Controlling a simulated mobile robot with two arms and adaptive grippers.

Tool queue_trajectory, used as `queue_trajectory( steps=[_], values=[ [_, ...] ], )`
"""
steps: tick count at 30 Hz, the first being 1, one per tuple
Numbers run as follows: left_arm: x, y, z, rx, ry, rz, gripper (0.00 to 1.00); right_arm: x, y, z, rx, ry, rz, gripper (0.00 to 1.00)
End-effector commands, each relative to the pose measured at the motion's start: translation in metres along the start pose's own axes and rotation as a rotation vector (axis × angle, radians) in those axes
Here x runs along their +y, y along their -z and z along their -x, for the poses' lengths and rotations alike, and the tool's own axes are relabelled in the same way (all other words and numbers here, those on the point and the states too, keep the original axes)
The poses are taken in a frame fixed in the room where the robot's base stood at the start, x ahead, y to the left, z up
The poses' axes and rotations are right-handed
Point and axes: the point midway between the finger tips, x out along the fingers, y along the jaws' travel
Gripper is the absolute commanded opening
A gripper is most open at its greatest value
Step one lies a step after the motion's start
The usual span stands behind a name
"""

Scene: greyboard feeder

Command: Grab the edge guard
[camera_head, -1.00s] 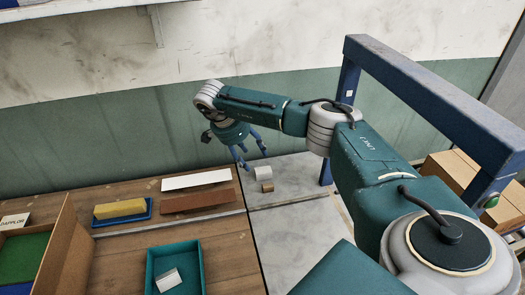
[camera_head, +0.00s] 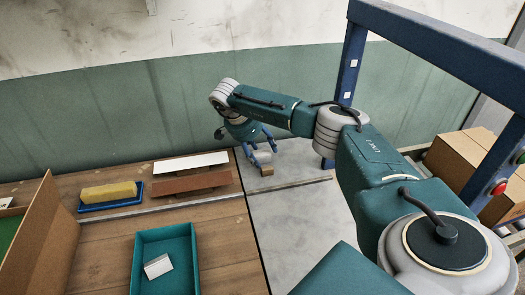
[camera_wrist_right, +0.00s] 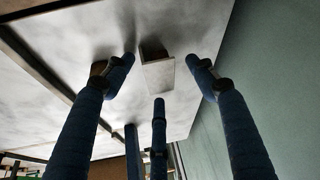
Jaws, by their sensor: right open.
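A small pale piece (camera_head: 263,157), which looks like the edge guard, lies on the grey-white surface (camera_head: 300,215) near the green wall. My right gripper (camera_head: 262,148) is over it with its blue fingers pointing down and spread, partly hiding it. In the right wrist view the pale piece (camera_wrist_right: 158,75) lies between the open fingers, apart from them, with a dark brown part at its far end. My left gripper is out of view.
A teal tray (camera_head: 140,262) with a pale block (camera_head: 158,267) stands on the wooden table. A blue frame (camera_head: 440,60) and cardboard boxes (camera_head: 455,160) are at right.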

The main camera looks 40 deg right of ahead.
Motion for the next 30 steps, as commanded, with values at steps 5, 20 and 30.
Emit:
queue_trajectory(
  steps=[5, 20, 30],
  values=[
    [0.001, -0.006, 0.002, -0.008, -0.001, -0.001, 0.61, 0.0, 0.0, 0.001, 0.0, 0.0, 0.0, 0.48],
    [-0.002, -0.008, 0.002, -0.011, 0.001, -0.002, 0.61, 0.0, -0.001, 0.001, -0.001, 0.0, 0.001, 0.23],
    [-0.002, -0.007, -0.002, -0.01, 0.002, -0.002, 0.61, -0.001, 0.013, 0.029, -0.001, 0.004, -0.001, 0.23]
  ],
)
